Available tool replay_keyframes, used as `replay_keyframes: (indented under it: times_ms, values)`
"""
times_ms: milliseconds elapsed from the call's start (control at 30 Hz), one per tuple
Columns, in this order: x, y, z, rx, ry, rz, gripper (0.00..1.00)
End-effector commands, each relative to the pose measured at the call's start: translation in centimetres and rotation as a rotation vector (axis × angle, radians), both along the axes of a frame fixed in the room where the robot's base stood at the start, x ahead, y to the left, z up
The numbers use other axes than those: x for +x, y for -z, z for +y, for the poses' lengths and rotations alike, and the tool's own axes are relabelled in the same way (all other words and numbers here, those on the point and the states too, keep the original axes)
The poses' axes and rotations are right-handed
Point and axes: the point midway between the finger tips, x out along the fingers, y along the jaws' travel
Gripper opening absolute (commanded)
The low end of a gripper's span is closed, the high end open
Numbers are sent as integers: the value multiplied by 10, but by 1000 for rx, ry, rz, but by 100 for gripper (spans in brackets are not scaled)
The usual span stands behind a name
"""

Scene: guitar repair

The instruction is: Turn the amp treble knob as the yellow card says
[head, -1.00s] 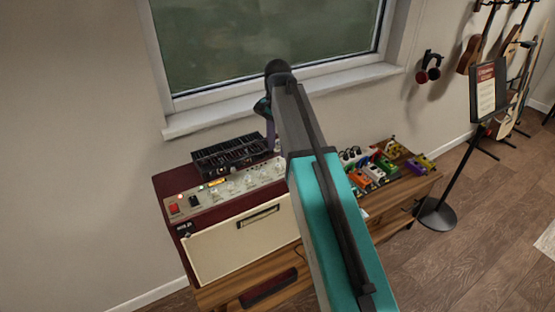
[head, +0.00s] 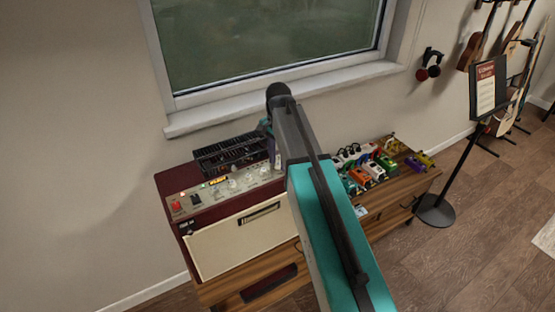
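The amp (head: 235,242) is dark red with a cream front and stands on a wooden cabinet. Its pale control panel (head: 215,196) has a red switch (head: 175,205) at the left and a row of pale knobs (head: 233,184). Which knob is the treble cannot be read. A small yellow strip (head: 219,180) at the panel's back edge may be the yellow card; its writing is too small to read. My gripper (head: 277,158) points down at the right end of the panel, mostly hidden by my arm. Its fingertips and any contact with a knob are hidden.
A black finned unit (head: 232,153) sits on the amp behind the panel. Several coloured pedals (head: 372,170) lie on the wooden cabinet (head: 398,190) to the right. The window sill (head: 215,118) is behind. A sign on a stand (head: 486,90) is at the right.

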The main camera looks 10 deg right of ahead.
Motion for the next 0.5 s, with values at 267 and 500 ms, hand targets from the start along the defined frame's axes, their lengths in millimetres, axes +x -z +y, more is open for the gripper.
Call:
replay_keyframes:
  times_ms: [267, 500]
  values:
    - [0, 0, 0, 0, 1, 0, 11]
    - [0, 0, 0, 1, 1, 1, 0]
